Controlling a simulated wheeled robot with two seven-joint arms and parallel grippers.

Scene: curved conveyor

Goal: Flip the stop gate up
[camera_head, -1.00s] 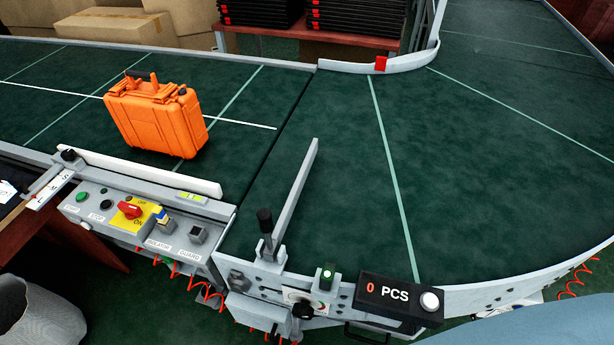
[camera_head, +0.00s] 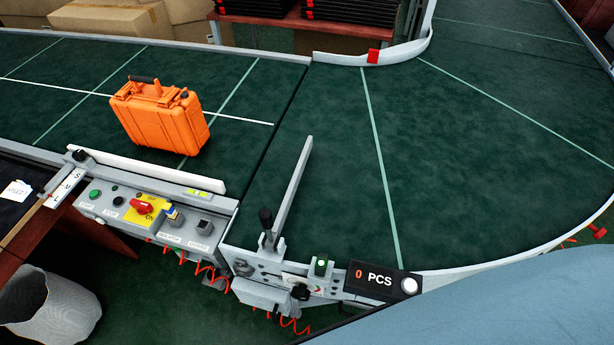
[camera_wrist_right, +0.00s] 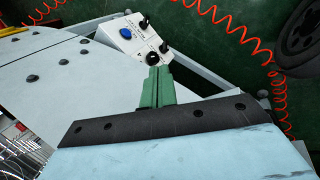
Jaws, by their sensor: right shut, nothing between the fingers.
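The stop gate is a long grey bar (camera_head: 294,188) with a black-knobbed lever (camera_head: 266,220) at its near end. It is hinged on the conveyor's front rail and slants away over the green belt; I cannot tell exactly how high it sits. My right gripper (camera_wrist_right: 158,72) shows in the right wrist view as two green fingers, shut and empty. Its tips overlap the edge of a white control box (camera_wrist_right: 138,36) with a blue button; I cannot tell whether they touch it. The gate is not recognisable in that view. My left gripper is not in view.
An orange case (camera_head: 160,115) stands on the belt left of the gate. A control panel (camera_head: 150,212) and a PCS counter (camera_head: 383,281) line the front rail. Red coiled cables (camera_wrist_right: 225,25) hang nearby. My right arm covers the lower right of the head view.

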